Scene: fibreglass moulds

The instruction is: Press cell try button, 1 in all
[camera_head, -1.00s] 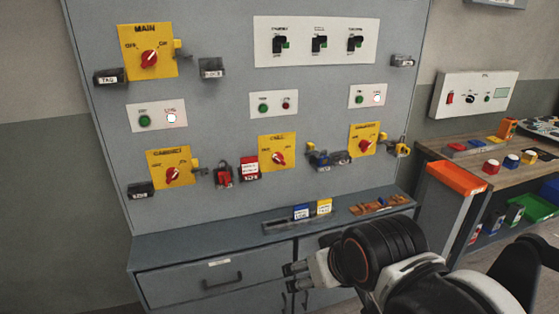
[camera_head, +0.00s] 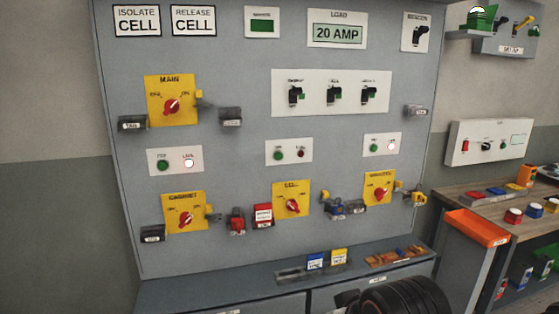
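The small white cell plate (camera_head: 289,151) sits mid-board, above the yellow CELL isolator (camera_head: 292,199). It carries a green button (camera_head: 278,155) at left and a small dark red light or button (camera_head: 300,153) at right. Their labels are too small to read surely. The CELL isolator has a red rotary knob. A red padlock (camera_head: 237,222) and a red-and-white tag (camera_head: 263,216) hang to its left. Only a black part of my arm shows at the bottom edge. My gripper's fingers are out of view, and nothing of mine touches the cell plate.
A shelf below holds blue and yellow tags (camera_head: 316,261). A workbench with an orange bin (camera_head: 477,227) stands at right. Space before the cell plate looks clear.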

